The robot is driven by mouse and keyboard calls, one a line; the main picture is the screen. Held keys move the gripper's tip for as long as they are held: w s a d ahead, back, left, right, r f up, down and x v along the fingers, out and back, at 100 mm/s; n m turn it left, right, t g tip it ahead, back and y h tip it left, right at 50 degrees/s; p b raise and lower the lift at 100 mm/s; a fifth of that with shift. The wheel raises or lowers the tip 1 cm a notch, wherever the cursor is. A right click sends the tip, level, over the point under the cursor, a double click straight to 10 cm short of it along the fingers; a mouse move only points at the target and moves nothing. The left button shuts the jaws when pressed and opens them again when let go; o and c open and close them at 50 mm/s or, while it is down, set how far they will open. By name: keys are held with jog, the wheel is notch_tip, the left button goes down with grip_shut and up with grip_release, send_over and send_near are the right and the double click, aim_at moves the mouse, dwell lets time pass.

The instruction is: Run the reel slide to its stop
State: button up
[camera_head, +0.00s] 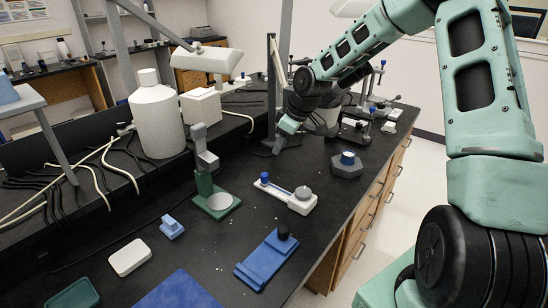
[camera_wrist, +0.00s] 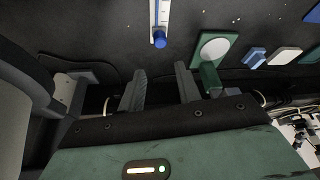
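A white slide device (camera_head: 298,204) lies on the black bench, with a narrow track, a blue knob (camera_head: 264,177) at its left end and a grey round reel-like part (camera_head: 303,193) at its right end. In the wrist view, part of its white track (camera_wrist: 153,14) shows with the blue knob (camera_wrist: 160,38) at the near end; the grey part is out of that view. My gripper (camera_head: 279,148) is above the bench, beyond the device and apart from it. In the wrist view my gripper (camera_wrist: 160,85) has its fingers spread with nothing between them.
A green stand (camera_head: 205,187) with a pale disc is left of the device. A blue block with a black knob (camera_head: 268,258) lies nearer, and a grey hexagonal block with a blue top (camera_head: 347,164) is at right. A white bottle (camera_head: 157,120) stands behind at left.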

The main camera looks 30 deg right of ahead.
jog(key=shift+v, duration=2.05)
jog(key=s+a+r+n+g+h, duration=0.1)
jog(key=s+a, duration=0.5)
jog(key=a, duration=0.4)
jog(key=s+a+g, duration=0.1)
jog(key=s+a, duration=0.5)
jog(key=a, duration=0.3)
jog(key=s+a+r, duration=0.1)
jog(key=s+a, duration=0.3)
jog(key=s, duration=0.7)
jog(key=s+a+r+g+h, duration=0.1)
jog(key=s+a, duration=0.3)
jog(key=s, duration=0.7)
jog(key=shift+s+r+g, duration=0.15)
jog(key=shift+r+g, duration=0.05)
jog(key=shift+g, duration=0.1)
